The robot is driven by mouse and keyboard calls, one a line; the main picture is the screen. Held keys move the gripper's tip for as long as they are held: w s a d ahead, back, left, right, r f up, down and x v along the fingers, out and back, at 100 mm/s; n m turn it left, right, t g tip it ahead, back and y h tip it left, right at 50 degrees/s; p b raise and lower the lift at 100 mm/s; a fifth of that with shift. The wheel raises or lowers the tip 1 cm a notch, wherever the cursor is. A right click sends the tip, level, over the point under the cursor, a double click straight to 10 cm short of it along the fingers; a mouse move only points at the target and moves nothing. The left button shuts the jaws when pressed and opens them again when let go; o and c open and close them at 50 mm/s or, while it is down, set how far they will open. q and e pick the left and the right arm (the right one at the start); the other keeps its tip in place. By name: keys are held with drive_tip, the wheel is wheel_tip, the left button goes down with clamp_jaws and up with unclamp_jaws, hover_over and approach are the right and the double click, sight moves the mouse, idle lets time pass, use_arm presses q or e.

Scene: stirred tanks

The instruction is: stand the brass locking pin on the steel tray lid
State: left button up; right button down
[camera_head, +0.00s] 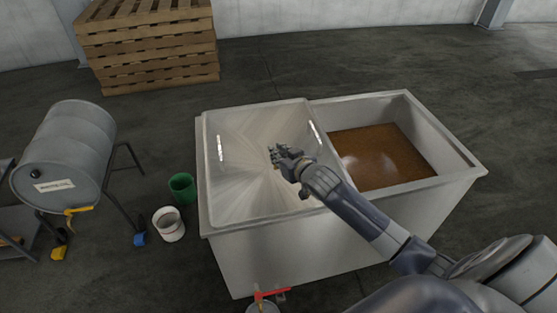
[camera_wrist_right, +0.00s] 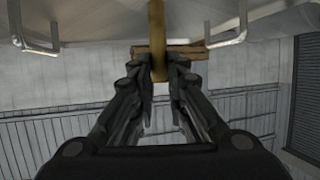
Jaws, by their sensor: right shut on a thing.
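The brass locking pin (camera_wrist_right: 157,28) is between the fingertips of my right gripper (camera_wrist_right: 158,72) in the right wrist view. Its shaft runs from the fingers toward the lid; whether its end touches the lid I cannot tell. The steel tray lid (camera_head: 245,185) covers the left part of the tank in the head view and has two white bar handles. My right gripper (camera_head: 278,154) is over the lid, between the handles and nearer the right one. The pin is too small to make out there. The lid also shows in the right wrist view (camera_wrist_right: 95,18). My left gripper is out of view.
The open right part of the tank (camera_head: 448,135) holds brown liquid (camera_head: 380,160). Left of the tank are a green bucket (camera_head: 182,188), a white bucket (camera_head: 168,224) and a grey drum (camera_head: 62,150) on a stand. Pallets (camera_head: 150,45) are stacked behind.

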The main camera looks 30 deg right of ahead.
drive_tip(key=shift+w+d+f, duration=0.1)
drive_tip(key=shift+w+f, duration=0.05)
drive_tip(key=shift+f, duration=0.75)
drive_tip(key=shift+w+f, duration=0.1)
drive_tip(key=shift+f, duration=0.8)
drive_tip(key=shift+f, duration=0.15)
drive_tip(key=c, duration=1.6)
unclamp_jaws()
